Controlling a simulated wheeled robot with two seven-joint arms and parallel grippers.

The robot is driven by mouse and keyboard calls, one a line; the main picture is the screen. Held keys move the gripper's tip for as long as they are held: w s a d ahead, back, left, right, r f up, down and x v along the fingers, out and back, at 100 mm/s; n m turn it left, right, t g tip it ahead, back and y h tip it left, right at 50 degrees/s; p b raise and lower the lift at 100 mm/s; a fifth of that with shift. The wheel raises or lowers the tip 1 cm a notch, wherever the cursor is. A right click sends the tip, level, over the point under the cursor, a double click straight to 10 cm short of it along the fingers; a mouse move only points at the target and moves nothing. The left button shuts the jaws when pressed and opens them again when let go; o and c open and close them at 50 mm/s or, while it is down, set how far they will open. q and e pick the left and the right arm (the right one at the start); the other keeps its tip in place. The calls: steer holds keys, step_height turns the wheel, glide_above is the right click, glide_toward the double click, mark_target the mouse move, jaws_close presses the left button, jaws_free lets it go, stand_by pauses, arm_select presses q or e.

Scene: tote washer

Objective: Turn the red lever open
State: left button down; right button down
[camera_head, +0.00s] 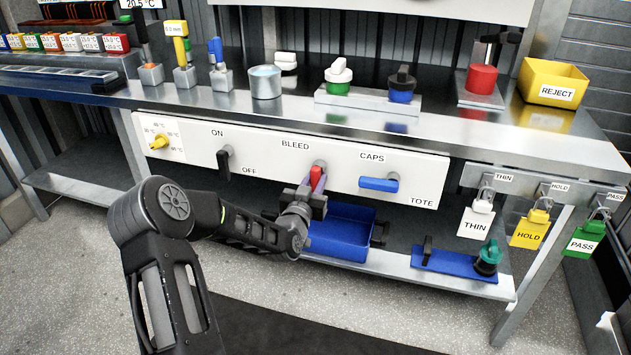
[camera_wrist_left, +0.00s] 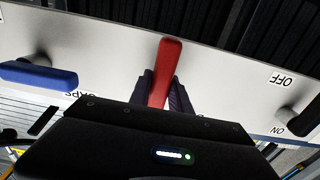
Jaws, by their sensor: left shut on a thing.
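The red lever (camera_head: 317,177) is on the white panel under the label BLEED. It also shows in the left wrist view (camera_wrist_left: 167,62), sticking out beyond the fingers. My left gripper (camera_head: 312,196) is at the lever, with a finger on each side of it; in the left wrist view the fingers (camera_wrist_left: 166,95) are shut on it. My right gripper is not in either view.
On the white panel (camera_head: 260,145), a black lever (camera_head: 224,160) by ON and OFF is left of the red one, and a blue lever (camera_head: 379,184) by CAPS and TOTE is right. A blue tray (camera_head: 345,230) sits on the shelf below. Tags hang at the right.

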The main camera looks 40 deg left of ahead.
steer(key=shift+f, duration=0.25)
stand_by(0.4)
arm_select(q)
steer(key=shift+a+f+m+b, duration=0.15)
steer(key=shift+m+b, duration=0.55)
steer(key=shift+b, duration=0.25)
steer(key=m+b, duration=0.2)
steer(key=b, duration=0.1)
steer(key=m+b, duration=0.2)
steer(key=shift+s+a+m+b, duration=0.2)
steer(key=shift+a+m+b, duration=0.2)
steer(key=shift+s+a+r+m+b, duration=0.15)
steer(key=shift+r+m+b, duration=0.25)
steer(key=shift+m+b, duration=1.35)
steer(key=shift+a+r+m+b, duration=0.25)
steer(key=shift+r+m+b, duration=0.2)
steer(key=shift+m+b, duration=1.3)
steer(key=shift+s+a+r+m+b, duration=0.15)
steer(key=shift+r+m+b, duration=0.25)
steer(key=shift+m+b, duration=1.35)
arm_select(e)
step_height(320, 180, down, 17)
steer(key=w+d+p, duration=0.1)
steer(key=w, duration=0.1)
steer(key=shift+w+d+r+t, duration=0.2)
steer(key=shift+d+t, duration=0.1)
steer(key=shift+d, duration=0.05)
arm_select(q)
steer(key=shift+w+m, duration=0.1)
steer(key=shift+m, duration=0.65)
